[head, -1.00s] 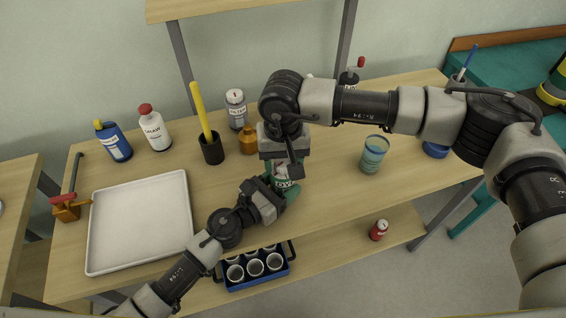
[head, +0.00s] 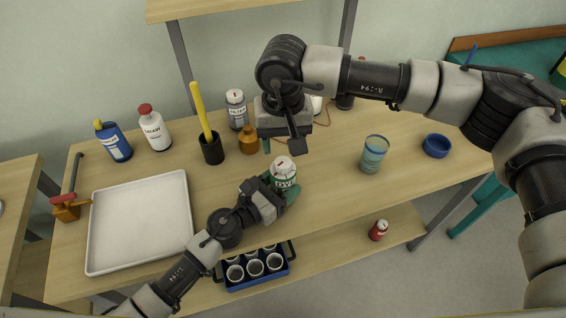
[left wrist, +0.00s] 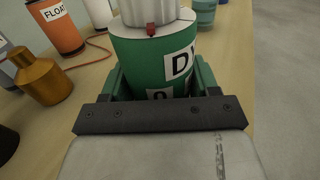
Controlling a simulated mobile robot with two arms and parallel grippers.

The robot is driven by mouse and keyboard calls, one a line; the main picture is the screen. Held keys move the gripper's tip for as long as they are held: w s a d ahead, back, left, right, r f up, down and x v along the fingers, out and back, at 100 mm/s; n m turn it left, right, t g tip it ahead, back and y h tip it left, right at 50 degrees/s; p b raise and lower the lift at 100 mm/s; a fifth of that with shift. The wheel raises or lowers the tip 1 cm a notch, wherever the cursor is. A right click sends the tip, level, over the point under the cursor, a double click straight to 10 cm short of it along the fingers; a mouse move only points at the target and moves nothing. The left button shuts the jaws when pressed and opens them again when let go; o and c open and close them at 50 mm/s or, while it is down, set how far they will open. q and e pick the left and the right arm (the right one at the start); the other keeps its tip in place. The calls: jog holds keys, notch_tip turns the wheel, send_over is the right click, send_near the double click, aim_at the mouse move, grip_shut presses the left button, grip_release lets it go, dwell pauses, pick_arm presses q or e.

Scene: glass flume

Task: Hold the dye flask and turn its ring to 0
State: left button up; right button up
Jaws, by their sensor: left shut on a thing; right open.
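The dye flask (head: 284,178) is a green jar with a white label and a pale ring on top, upright at the front of the bench. In the left wrist view the flask (left wrist: 150,60) shows its silver-grey ring (left wrist: 150,12) with a small red mark at the ring's lower edge, facing the camera. A dark character on a white patch low on the flask is partly hidden by my gripper. My left gripper (head: 282,194) is shut around the flask's body. My right gripper (head: 283,146) is open and empty, above and apart from the flask.
A white tray (head: 100,255) lies at left. A black cup (head: 211,150) with a yellow stick, an amber bottle (head: 248,142) and a grey bottle (head: 236,112) stand behind the flask. A teal glass (head: 373,155) and a blue bowl (head: 437,146) stand right, with clear bench between glass and flask.

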pick_arm(q)
jog(key=o, duration=1.1)
jog(key=shift+s, duration=0.1)
jog(key=v, duration=1.2)
